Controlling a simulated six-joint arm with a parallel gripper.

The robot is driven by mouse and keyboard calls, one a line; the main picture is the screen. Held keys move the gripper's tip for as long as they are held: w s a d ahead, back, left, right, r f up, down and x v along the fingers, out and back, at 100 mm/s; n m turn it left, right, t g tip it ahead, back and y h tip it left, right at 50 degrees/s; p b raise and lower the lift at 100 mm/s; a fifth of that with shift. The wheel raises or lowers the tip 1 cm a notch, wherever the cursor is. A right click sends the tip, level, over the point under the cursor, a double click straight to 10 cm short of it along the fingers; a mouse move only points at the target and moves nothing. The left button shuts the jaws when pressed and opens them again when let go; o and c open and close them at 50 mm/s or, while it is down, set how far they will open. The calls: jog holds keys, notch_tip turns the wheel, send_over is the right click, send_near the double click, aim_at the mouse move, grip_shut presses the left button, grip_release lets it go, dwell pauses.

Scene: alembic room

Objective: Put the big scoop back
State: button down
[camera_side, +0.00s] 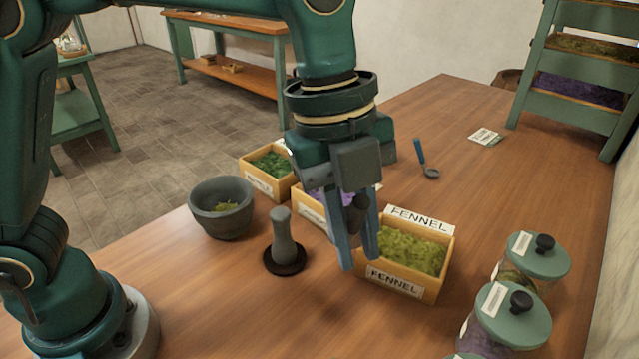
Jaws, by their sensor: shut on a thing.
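My gripper (359,262) points down just left of the fennel box, over the middle of the table. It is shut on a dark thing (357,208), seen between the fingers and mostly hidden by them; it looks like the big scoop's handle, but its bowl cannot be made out. A scoop with a blue handle (420,152) and a grey bowl lies on the table behind, apart from my gripper.
The fennel box (403,291) holds green herb. A purple-filled box (311,208) and a green-filled box (258,181) stand behind to the left. A grey mortar (221,222), a pestle (283,240) on a dark dish and lidded jars (513,315) are nearby. The back table is mostly clear.

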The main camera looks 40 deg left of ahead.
aim_at(350, 340)
jog(key=a+x, duration=0.1)
jog(key=x, duration=0.4)
jog(key=a+x, duration=0.1)
jog(key=x, duration=0.4)
jog(key=a+x, duration=0.1)
jog(key=x, duration=0.4)
jog(key=shift+s+a+f, duration=0.25)
jog(key=shift+f, duration=0.35)
jog(key=c, duration=0.8)
grip_release()
jog(key=shift+f, duration=0.1)
jog(key=v, duration=1.2)
jog(key=s+a+r+n+t+y, duration=0.1)
jog(key=s+a+n+t, duration=0.1)
jog(key=s+a+n, duration=0.2)
jog(key=s+a+r+n+t+y, duration=0.1)
jog(key=s+a+r+n+t, duration=0.1)
jog(key=a+n, duration=0.9)
jog(key=s+n+t, duration=0.1)
jog(key=s+n, duration=0.1)
jog(key=n, duration=0.6)
jog(key=shift+a+r+n+y, duration=0.25)
jog(key=shift+a+n+y, duration=0.05)
